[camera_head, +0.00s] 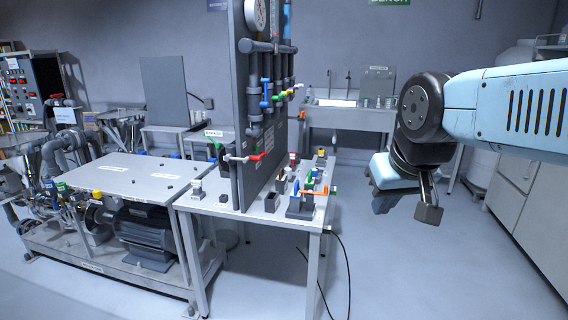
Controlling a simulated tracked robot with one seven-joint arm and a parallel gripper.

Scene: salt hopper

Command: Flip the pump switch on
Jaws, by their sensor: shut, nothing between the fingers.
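My gripper (428,208) hangs at the right, in the air beyond the bench's right edge. Its jaws are shut and I see nothing held. A metal bench (252,222) in the middle carries small devices, including a white-topped unit (196,188), a dark unit with a blue part and an orange handle (302,205), and a yellow-topped unit (321,156). I cannot tell which of these, if any, is the pump switch; the labels are too small to read. My gripper is apart from all of them.
An upright dark panel (245,110) with pipes, coloured valves and a gauge (256,15) stands on the bench. A pump skid with a dark motor (145,232) stands at left, and a control cabinet (28,85) behind it. A sink (340,115) is at the back. Cables (348,275) trail on open floor at right.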

